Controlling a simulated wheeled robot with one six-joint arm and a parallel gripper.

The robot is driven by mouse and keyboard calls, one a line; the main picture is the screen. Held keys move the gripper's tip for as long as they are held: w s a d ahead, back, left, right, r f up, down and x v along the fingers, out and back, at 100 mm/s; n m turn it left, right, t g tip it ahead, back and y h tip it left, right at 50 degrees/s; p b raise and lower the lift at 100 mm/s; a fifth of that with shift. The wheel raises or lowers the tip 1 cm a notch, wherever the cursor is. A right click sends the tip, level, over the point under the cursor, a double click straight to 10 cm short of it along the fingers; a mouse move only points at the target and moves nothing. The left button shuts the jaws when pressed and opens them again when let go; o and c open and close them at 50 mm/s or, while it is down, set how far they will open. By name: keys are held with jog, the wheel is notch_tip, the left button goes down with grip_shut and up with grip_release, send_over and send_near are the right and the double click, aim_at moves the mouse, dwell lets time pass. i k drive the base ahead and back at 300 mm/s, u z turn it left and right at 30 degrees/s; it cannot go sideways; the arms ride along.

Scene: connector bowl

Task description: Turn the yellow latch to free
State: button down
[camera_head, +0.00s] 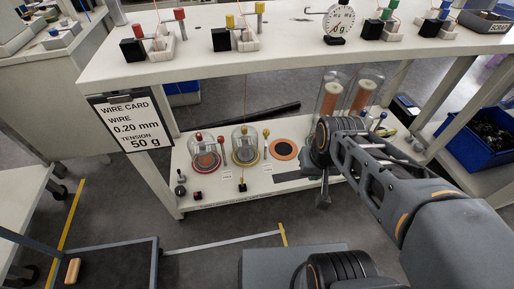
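Several small fixtures with coloured tops stand along the upper shelf. The yellow-topped one (230,21) stands left of centre, by a black block (221,40) and a pale block. My gripper (323,201) hangs at the end of my arm, right of the domes and apart from both yellow pieces. Its fingers are too small and dark to read.
A red-topped dome (206,152) stands left of the yellow one, and an orange disc (284,149) lies to the right. Two clear cylinders with orange spools (330,96) stand behind my arm. A wire card (132,124) hangs at left. A blue crate (482,135) is at right.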

aim_at(266, 133)
jog(key=u, duration=0.5)
jog(key=k, duration=1.2)
jog(key=z, duration=0.3)
jog(key=i, duration=1.25)
jog(key=u, duration=0.65)
jog(key=i, duration=0.65)
jog(key=u, duration=0.8)
